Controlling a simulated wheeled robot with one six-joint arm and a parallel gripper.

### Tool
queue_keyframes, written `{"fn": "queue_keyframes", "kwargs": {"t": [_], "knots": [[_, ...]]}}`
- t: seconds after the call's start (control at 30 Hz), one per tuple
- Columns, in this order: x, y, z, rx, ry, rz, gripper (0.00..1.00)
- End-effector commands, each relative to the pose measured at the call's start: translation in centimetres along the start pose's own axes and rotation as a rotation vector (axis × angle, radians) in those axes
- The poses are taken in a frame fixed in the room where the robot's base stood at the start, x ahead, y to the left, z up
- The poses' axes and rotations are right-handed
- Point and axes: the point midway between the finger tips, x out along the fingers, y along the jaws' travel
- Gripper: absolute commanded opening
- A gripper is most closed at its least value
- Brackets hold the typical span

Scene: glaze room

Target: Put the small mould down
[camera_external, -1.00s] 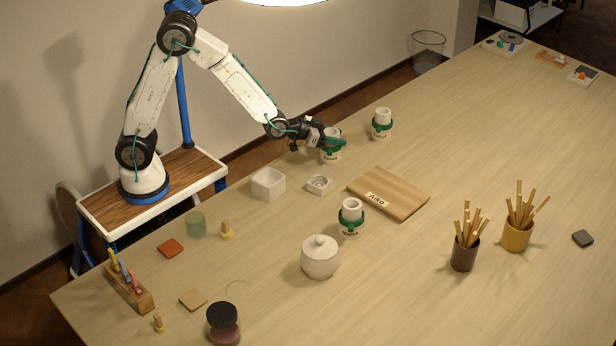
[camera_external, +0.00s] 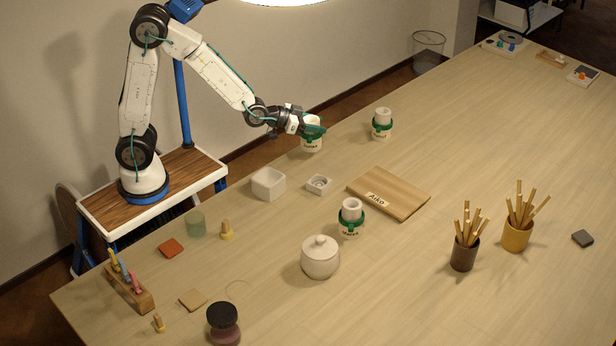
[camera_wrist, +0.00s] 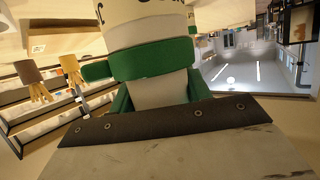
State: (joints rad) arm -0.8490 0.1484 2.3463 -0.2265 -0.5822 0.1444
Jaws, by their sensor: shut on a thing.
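My gripper (camera_external: 313,131) is shut on a white mould (camera_external: 312,146) with a green band and a dark-lettered label. The mould looks upright and seems to hang near the table's back edge; its clearance from the table is hard to tell. In the wrist view the held mould (camera_wrist: 155,88) fills the middle, its green band against the jaws and its lettering cut off. Two similar white moulds with green bands stand on the table, one at the back right (camera_external: 382,117) and one nearer the front (camera_external: 351,209). Their labels are too small to read surely.
A wooden board (camera_external: 400,195) labelled "Aiko" lies between the moulds. A square white pot (camera_external: 268,184), a small white dish (camera_external: 318,184) and a lidded jar (camera_external: 320,259) stand nearby. Brush cups (camera_external: 464,254) stand at right.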

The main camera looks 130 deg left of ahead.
Motion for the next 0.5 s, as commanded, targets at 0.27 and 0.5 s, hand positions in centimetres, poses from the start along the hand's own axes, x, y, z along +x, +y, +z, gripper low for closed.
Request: {"fn": "queue_keyframes", "kwargs": {"t": [0.27,0.5], "knots": [[-6.1,-2.5,1.4,-0.001,0.005,-0.002,0.00],[-8.1,-2.6,2.2,0.006,-0.004,0.012,0.00]]}}
